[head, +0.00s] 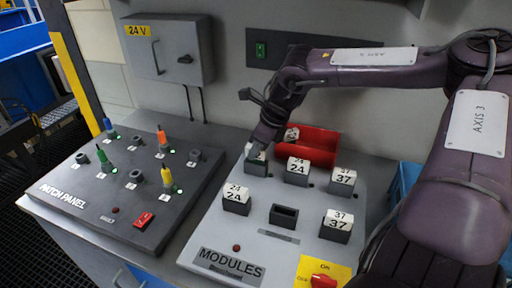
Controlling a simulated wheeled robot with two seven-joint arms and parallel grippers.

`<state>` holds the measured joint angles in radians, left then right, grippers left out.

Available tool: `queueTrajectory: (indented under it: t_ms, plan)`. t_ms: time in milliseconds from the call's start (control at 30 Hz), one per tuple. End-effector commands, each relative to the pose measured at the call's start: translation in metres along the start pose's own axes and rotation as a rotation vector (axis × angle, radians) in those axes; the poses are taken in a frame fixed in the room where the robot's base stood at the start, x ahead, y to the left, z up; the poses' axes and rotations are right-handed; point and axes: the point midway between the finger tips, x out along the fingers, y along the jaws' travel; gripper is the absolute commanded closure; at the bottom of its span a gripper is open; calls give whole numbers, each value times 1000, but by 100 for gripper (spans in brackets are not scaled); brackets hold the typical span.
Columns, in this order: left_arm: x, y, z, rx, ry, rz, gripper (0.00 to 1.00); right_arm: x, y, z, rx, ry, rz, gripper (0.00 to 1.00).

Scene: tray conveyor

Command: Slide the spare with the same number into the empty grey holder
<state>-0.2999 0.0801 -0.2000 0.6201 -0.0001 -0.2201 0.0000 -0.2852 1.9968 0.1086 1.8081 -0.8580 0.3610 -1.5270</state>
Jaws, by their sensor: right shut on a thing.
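My right gripper (260,142) comes down from the upper right and is shut on the module (256,167) at the left of the back row. Its white top is largely hidden by the fingers, and I cannot read its number. I cannot tell whether it is lifted. The empty grey holder (284,215) stands in the middle of the front row, its dark slot open. A module marked 24 (237,200) stands left of it and one marked 37 (337,226) right of it. Another 24 (298,172) and another 37 (343,181) are in the back row. My left gripper is out of view.
A red bin (319,145) behind the back row has a white-labelled block (292,134) at its left end. A patch panel (125,185) with coloured plugs lies to the left. A yellow plate with a red switch (323,281) is at the front right of the modules board (232,262).

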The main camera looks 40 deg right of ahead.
Motion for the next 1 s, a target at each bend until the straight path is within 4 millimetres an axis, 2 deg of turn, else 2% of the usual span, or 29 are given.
queueTrajectory:
  t_ms: [600,633,800,1000]
  plan:
    - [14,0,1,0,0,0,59,15,0,-6,0,1,0,100]
    - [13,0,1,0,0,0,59,14,0,-6,0,1,0,78]
    - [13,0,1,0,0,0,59,14,0,-6,0,1,1,56]
    - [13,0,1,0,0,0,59,14,0,-6,0,0,0,55]
